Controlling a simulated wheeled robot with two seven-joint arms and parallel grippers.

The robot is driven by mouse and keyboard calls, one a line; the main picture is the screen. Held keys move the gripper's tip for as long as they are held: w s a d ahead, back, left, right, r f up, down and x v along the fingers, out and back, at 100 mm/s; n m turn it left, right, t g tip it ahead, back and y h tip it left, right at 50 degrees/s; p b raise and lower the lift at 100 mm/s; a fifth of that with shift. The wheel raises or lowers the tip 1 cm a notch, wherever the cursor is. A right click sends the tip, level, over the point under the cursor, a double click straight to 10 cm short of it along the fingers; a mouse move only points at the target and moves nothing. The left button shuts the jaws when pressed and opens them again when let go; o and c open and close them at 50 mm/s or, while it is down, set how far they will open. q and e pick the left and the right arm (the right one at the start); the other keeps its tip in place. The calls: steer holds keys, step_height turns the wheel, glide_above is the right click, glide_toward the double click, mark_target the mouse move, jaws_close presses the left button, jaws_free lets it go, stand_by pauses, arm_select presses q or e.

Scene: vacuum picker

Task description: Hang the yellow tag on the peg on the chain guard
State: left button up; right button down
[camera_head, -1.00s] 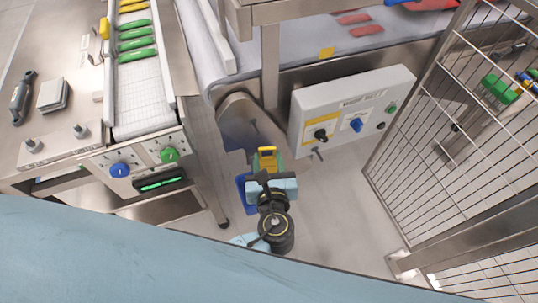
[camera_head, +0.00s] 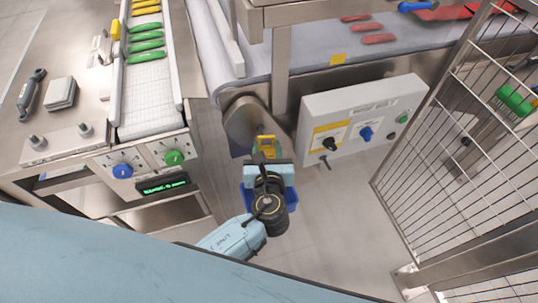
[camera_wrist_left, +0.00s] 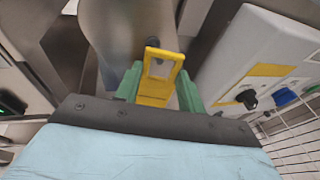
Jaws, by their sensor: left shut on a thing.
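The yellow tag (camera_head: 267,142) is held upright between the green fingers of my left gripper (camera_head: 266,153). In the left wrist view the tag (camera_wrist_left: 159,73) shows a rectangular opening near its top, and my left gripper (camera_wrist_left: 160,92) is shut on its lower part. The chain guard (camera_head: 245,122) is the rounded metal plate under the conveyor end, just behind the tag. In the left wrist view the guard (camera_wrist_left: 125,30) rises behind the tag. A small dark peg end (camera_wrist_left: 152,42) shows just above the tag's top edge. I cannot tell whether they touch. My right gripper is not in view.
A control box (camera_head: 362,118) with knobs stands right of the guard. A wire fence (camera_head: 455,150) is farther right. A blue bin (camera_head: 247,198) lies below my left gripper. A conveyor with green items (camera_head: 146,48) is at the left.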

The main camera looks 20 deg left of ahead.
arm_select(q)
steer(key=shift+w+a+f, duration=0.1)
steer(key=shift+w+a, duration=0.15)
steer(key=shift+w, duration=0.15)
steer(key=shift+w+a+f+b, duration=0.1)
steer(key=shift+w+a+b, duration=0.25)
steer(key=shift+w+a, duration=0.25)
steer(key=shift+w+f, duration=0.15)
steer(key=shift+w, duration=0.1)
steer(key=shift+w+a+f, duration=0.1)
steer(key=shift+w+f, duration=0.1)
steer(key=shift+f, duration=0.05)
steer(key=o, duration=1.2)
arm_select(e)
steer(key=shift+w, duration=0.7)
